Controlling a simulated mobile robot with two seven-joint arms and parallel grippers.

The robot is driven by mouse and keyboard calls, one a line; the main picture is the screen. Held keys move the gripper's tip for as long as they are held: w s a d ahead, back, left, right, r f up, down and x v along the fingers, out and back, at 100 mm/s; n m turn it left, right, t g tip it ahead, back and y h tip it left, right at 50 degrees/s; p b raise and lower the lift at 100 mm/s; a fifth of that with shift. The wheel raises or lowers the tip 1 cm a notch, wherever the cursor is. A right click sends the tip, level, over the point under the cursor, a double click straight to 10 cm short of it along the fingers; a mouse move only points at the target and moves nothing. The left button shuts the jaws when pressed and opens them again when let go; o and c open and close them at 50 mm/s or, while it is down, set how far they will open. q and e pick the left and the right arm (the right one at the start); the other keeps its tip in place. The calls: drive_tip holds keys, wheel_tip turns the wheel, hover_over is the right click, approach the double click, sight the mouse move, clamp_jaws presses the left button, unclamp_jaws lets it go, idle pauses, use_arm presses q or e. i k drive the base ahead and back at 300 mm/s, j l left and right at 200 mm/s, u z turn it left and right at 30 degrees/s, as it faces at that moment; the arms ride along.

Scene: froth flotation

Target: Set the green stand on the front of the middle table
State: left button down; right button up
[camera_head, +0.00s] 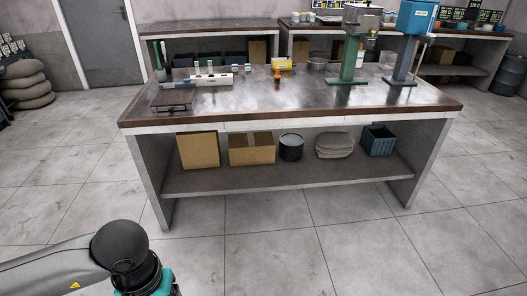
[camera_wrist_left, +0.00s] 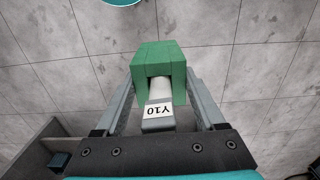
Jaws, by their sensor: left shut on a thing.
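The green stand (camera_wrist_left: 155,55) is between the fingers of my left gripper (camera_wrist_left: 160,82) in the left wrist view. The gripper is shut on it, above the tiled floor. The middle table (camera_head: 300,113) stands ahead with a dark, shiny top. My right gripper is in neither view.
A dark flat plate (camera_head: 174,101) and a white rack (camera_head: 205,79) occupy the table's left. A green-columned machine (camera_head: 349,62) and a blue-headed machine (camera_head: 415,22) stand at the right. The front middle strip is clear. Boxes (camera_head: 198,150) and a blue crate (camera_head: 378,140) sit on the lower shelf.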

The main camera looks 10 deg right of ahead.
sight(291, 97)
drive_tip(key=i+z, duration=0.15)
drive_tip(key=i, duration=0.35)
drive_tip(key=i+j+z, duration=0.15)
drive_tip(key=i, duration=0.35)
drive_tip(key=i+j+z, duration=0.2)
drive_tip(key=i+z, duration=0.2)
drive_tip(key=i+j+z, duration=0.35)
drive_tip(key=i, duration=0.2)
